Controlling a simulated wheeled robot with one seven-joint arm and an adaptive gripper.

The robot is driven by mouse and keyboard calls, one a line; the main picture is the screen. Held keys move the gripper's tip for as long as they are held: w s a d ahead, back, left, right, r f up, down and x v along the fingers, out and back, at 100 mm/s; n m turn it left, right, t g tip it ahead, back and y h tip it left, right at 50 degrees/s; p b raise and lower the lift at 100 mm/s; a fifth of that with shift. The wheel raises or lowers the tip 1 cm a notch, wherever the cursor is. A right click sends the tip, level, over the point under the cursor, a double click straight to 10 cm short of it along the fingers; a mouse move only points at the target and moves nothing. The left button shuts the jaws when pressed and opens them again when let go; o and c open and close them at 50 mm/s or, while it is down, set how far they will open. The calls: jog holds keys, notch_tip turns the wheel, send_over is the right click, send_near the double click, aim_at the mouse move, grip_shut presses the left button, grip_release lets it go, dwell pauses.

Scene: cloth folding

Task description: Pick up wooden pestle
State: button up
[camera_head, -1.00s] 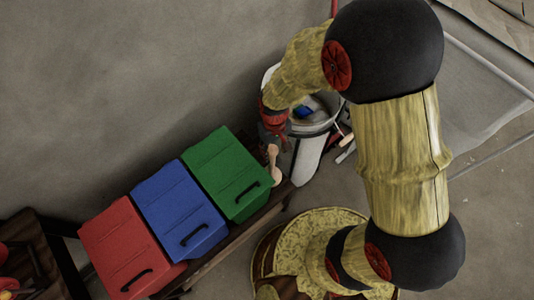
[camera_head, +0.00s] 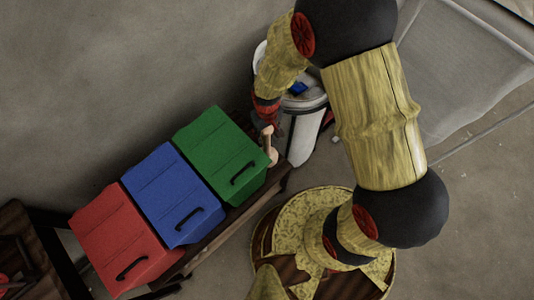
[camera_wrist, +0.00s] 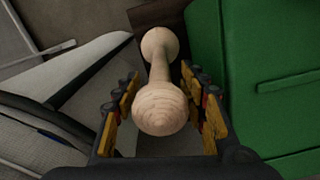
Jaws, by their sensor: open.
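The wooden pestle (camera_wrist: 160,108) is pale wood with two rounded ends and a narrower middle. In the wrist view it stands between the two fingers of my gripper (camera_wrist: 163,115), with a gap showing on its left side; contact on the right is hard to tell. My gripper is open around it. In the head view the pestle (camera_head: 268,146) shows beside the green box, at the right end of a dark wooden bench. My gripper (camera_head: 268,128) is at its upper part there, partly hidden by my arm.
A green box (camera_head: 218,150), a blue box (camera_head: 176,200) and a red box (camera_head: 118,240) stand in a row on the bench (camera_head: 225,225). A white bin (camera_head: 303,135) with items in it stands right of the pestle. The green box is close to my gripper.

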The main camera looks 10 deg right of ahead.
aim_at(267, 145)
notch_tip(267, 145, down, 3)
jog(key=shift+f+b, duration=0.1)
jog(key=shift+b, duration=0.4)
jog(key=shift+s, duration=0.1)
jog(key=c, duration=0.4)
jog(key=c, duration=0.7)
grip_shut()
